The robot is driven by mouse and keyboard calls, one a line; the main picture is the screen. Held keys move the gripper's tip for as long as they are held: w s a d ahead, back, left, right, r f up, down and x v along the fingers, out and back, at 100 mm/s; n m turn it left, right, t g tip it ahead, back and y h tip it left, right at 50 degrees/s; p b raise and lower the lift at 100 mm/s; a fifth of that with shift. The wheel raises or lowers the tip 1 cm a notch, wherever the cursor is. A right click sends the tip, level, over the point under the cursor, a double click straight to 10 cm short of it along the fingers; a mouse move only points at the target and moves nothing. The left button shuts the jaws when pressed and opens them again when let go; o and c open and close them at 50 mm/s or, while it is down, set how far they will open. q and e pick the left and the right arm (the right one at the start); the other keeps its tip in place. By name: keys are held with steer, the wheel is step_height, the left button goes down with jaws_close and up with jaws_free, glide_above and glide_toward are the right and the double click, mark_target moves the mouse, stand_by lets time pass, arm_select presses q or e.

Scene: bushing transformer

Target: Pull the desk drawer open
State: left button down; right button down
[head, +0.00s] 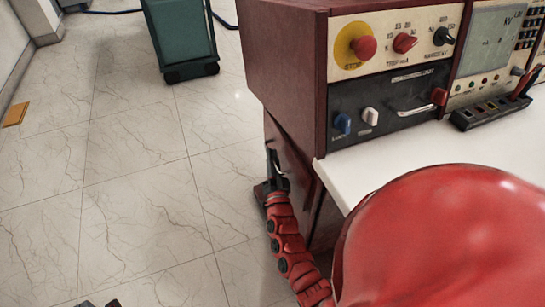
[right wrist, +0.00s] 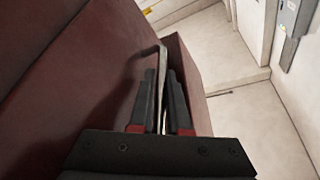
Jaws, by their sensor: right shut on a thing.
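The desk drawer has a dark red front (head: 292,160) below the desk's left end, and the front also fills the left of the right wrist view (right wrist: 70,85). Its bent metal handle (right wrist: 161,58) stands out from the front. My right gripper (head: 277,180) is at the handle, with its two dark fingers (right wrist: 160,105) on either side of the bar and shut on it. How far the drawer stands out is hard to tell. Small dark tips at the bottom left edge of the head view may be my left gripper (head: 100,303); their opening is unclear.
The white desk top (head: 345,165) carries a control console (head: 390,95) with knobs and a black tray of pens (head: 490,112). A green cabinet (head: 180,35) stands at the back. The tiled floor (head: 140,190) left of the desk is clear.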

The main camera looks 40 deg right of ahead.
steer(key=w+a, duration=0.3)
steer(key=a, duration=1.1)
steer(key=w+a, duration=0.4)
steer(key=a, duration=1.1)
steer(key=shift+p, duration=0.4)
steer(key=c, duration=1.2)
jaws_free()
steer(key=shift+o, duration=0.2)
steer(key=v, duration=1.7)
steer(key=shift+s+f, duration=0.2)
